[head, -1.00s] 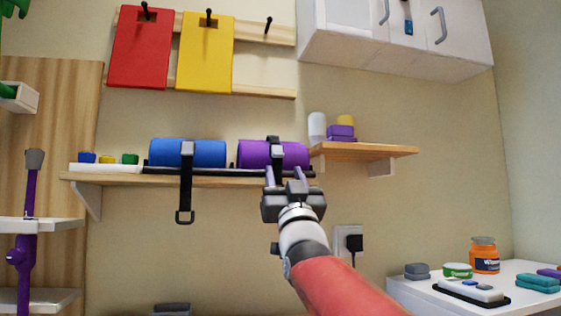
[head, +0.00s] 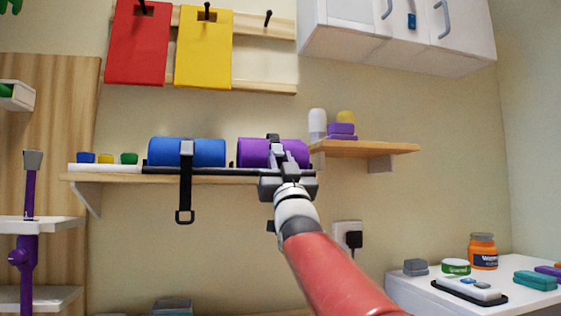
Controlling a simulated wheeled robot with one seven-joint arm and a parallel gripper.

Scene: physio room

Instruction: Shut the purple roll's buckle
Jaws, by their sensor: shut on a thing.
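The purple roll (head: 257,152) lies on the dark rack at the right part of the wooden wall shelf, with a black strap (head: 273,138) over its top. My gripper (head: 281,154) is at the front of this roll and is shut on its buckle. The fingers cover most of the buckle, so I cannot tell whether it is latched. The blue roll (head: 165,151) lies to the left on the same rack. Its grey buckle (head: 187,148) is at its front and its black strap (head: 185,195) hangs below the shelf.
Small coloured pots stand on a white tray (head: 105,168) at the shelf's left. A second wooden shelf (head: 365,149) is close on the right, with a white bottle (head: 317,123) and purple blocks (head: 341,132). A white counter (head: 420,292) is at lower right. The wall below is mostly clear.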

